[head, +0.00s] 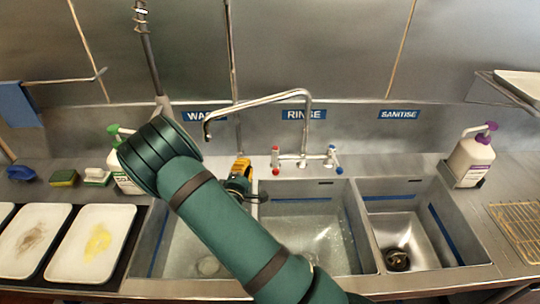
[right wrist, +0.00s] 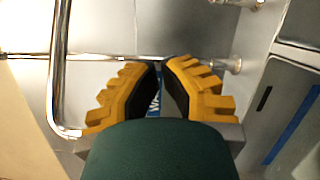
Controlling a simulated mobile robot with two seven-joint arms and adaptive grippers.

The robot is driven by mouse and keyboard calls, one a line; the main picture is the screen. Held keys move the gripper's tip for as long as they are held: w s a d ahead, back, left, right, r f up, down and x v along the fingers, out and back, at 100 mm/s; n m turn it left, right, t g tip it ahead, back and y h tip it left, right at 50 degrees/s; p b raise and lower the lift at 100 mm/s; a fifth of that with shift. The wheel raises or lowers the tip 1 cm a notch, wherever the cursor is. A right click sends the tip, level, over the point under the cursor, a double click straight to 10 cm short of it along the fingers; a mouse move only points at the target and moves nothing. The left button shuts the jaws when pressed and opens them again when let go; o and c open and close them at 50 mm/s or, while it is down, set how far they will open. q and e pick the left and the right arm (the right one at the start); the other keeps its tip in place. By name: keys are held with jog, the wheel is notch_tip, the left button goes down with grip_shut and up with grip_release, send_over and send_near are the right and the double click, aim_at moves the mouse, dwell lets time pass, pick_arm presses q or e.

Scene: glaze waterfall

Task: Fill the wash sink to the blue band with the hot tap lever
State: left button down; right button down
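The wash sink (head: 178,250) is at the left under the WASH sign, partly hidden by my right arm. A blue band (head: 160,241) shows on its left wall; I cannot tell its water level. The swan-neck spout (head: 207,128) hangs over the back of this sink, with no stream visible. The red-marked hot tap lever (head: 275,158) is left of the blue-marked lever (head: 336,160). My right gripper (head: 240,166) is left of the red lever, apart from it. In the right wrist view its yellow fingers (right wrist: 161,68) nearly meet at the tips, holding nothing. My left gripper is not in view.
The rinse sink (head: 352,262) and sanitise sink (head: 440,235) lie to the right. Soiled trays (head: 83,272) are at the left. Bottles (head: 470,160) stand on both sides. A hanging spray pipe (head: 150,62) is at the back left.

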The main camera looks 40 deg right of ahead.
aim_at(276, 159)
jog(key=shift+f+b, duration=5)
jog(key=shift+b, duration=0.05)
jog(key=x, duration=0.9)
jog(key=shift+w+d, duration=0.2)
jog(key=shift+s+d+r, duration=0.2)
jog(key=shift+s+d, duration=0.35)
jog(key=shift+d, duration=0.35)
jog(key=shift+s+d+r, duration=0.25)
jog(key=shift+s+d, duration=0.3)
jog(key=shift+d, duration=0.3)
jog(key=shift+s+d, duration=0.45)
jog(key=shift+s, duration=0.05)
